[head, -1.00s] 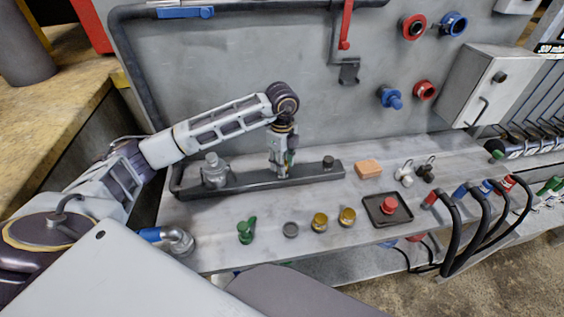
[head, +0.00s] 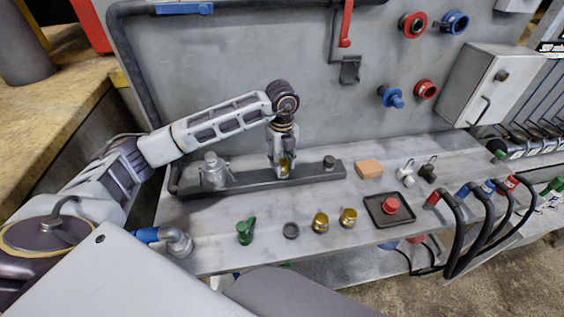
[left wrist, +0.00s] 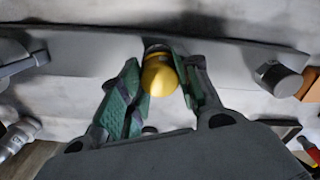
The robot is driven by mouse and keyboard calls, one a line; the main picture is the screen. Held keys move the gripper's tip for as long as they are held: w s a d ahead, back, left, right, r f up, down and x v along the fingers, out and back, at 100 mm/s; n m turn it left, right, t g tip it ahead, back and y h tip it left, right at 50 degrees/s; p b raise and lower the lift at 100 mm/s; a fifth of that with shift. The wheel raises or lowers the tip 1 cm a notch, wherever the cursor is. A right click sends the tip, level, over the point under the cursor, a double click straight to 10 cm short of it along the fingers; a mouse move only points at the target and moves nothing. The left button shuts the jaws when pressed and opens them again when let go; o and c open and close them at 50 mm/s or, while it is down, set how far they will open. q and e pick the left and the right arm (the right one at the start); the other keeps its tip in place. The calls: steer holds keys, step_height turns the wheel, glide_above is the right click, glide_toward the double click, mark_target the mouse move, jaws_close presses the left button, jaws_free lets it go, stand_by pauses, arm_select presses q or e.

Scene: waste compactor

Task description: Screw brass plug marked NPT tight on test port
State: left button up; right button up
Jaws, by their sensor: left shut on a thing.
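My left gripper (head: 284,168) points down over the middle of the dark rail (head: 240,184). It is shut on a brass plug, which shows between the fingers in the head view (head: 285,160) and the left wrist view (left wrist: 158,76). The plug appears in line with the rail; a grey rim shows at its far end in the wrist view. The port under it is mostly hidden, so I cannot tell how far the plug is seated. Two more brass plugs, (head: 320,222) and (head: 348,217), stand on the bench. No NPT marking is readable. My right gripper is out of view.
On the rail stand a grey valve-like fitting (head: 215,170) at left and a dark stub (head: 328,162) at right. A green fitting (head: 245,232), a grey ring (head: 291,231), an orange block (head: 369,169) and a black tray (head: 377,213) with a red knob are on the bench.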

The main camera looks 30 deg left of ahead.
arm_select(q)
steer(key=shift+m+b, duration=0.3)
steer(key=shift+m, duration=0.5)
steer(key=shift+m+b, duration=0.4)
steer(key=shift+m, duration=1.4)
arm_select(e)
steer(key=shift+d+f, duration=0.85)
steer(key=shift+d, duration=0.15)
arm_select(q)
steer(key=shift+m, duration=0.3)
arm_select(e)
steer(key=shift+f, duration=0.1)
arm_select(q)
steer(key=shift+m+b, duration=1)
steer(key=shift+m, duration=1.3)
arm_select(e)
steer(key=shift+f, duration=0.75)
arm_select(q)
steer(key=shift+a+m, duration=0.1)
steer(key=shift+m, duration=0.2)
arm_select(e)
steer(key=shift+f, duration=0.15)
